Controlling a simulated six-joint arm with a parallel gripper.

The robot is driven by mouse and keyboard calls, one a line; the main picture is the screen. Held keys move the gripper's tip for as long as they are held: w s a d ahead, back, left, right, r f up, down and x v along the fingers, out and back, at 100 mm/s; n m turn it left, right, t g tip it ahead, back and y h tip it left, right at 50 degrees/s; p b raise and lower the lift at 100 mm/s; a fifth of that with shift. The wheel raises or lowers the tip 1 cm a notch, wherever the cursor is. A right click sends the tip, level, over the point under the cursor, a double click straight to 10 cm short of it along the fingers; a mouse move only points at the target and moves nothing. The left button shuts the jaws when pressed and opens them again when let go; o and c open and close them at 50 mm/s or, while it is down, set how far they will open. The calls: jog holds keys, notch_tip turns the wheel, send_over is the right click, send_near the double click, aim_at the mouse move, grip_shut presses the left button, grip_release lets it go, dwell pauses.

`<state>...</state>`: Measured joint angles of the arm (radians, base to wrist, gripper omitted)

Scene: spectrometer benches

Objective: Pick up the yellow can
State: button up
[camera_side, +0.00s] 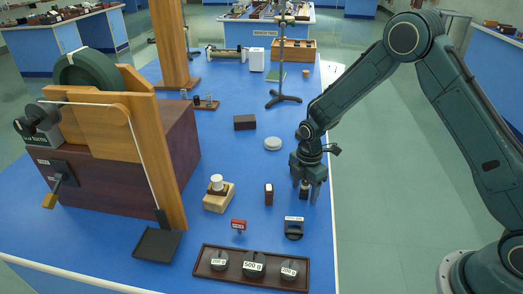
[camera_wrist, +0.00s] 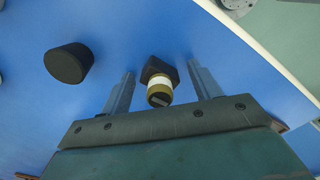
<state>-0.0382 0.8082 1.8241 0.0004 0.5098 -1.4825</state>
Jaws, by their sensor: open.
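My gripper (camera_side: 308,194) is low over the blue bench near its right edge, pointing down. In the wrist view, my gripper (camera_wrist: 161,72) has its two fingers apart. Between them is a small can-like thing with a yellowish, dark-centred round end (camera_wrist: 160,97), a white band and a dark, squarish far part. Gaps show between it and both fingers. In the side view the fingers mostly hide it; only a dark bit shows between them. I see no other plainly yellow can.
A black cylinder (camera_wrist: 68,63) stands left of the fingers in the wrist view. A tray (camera_side: 203,262) of weights lies in front. A wooden apparatus (camera_side: 120,160) fills the left.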

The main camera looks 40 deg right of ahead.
dwell(0.3)
jog(key=c, duration=0.9)
jog(key=shift+r, duration=0.1)
jog(key=shift+c, duration=0.2)
notch_tip(320, 180, up, 20)
dwell(0.6)
